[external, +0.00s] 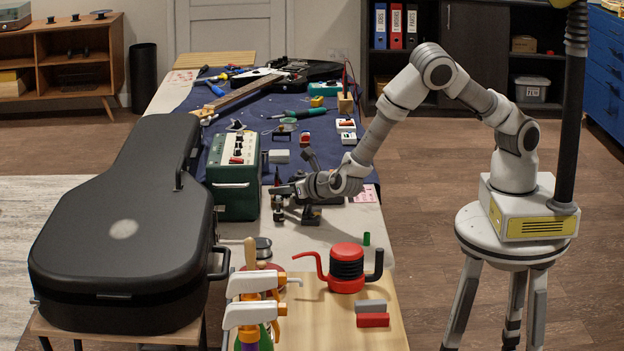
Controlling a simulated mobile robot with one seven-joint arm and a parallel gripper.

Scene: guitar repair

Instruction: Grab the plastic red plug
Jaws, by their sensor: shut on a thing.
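My gripper (281,190) reaches left over the middle of the long table, beside the green amplifier box. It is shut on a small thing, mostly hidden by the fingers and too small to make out. I cannot tell from this view whether it is the red plastic plug. No separate plug shows clearly elsewhere.
The green amplifier (233,176) and black guitar case (122,235) stand left of my gripper. A guitar (245,92) and several small tools lie behind.

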